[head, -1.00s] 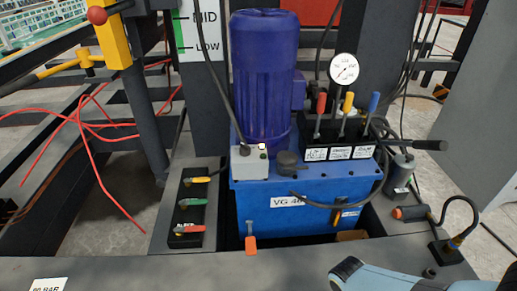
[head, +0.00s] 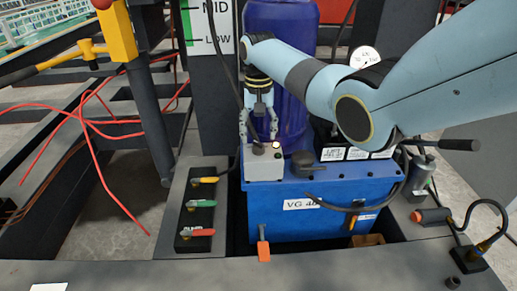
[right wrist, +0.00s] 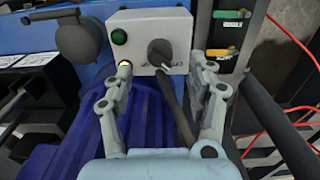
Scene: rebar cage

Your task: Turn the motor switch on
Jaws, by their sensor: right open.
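The motor switch is a dark rotary knob (right wrist: 160,53) on a small light-grey box (head: 263,166) at the front of the blue power unit. A dark green button (right wrist: 119,36) and a lit yellowish-white lamp (right wrist: 124,66) sit beside the knob. My right gripper (head: 258,134) is open just above the box, its two fingers pointing down. In the right wrist view its fingers (right wrist: 168,76) stand to either side of the knob, apart from it. A dark cable passes between them. My left gripper is not in view.
The purple-blue motor (head: 290,100) stands close behind the gripper. The valve block (head: 330,150) is partly hidden by my right arm. A black panel with yellow, green and red levers (head: 197,218) lies left of the blue tank (head: 320,220). Red hoses hang at the left.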

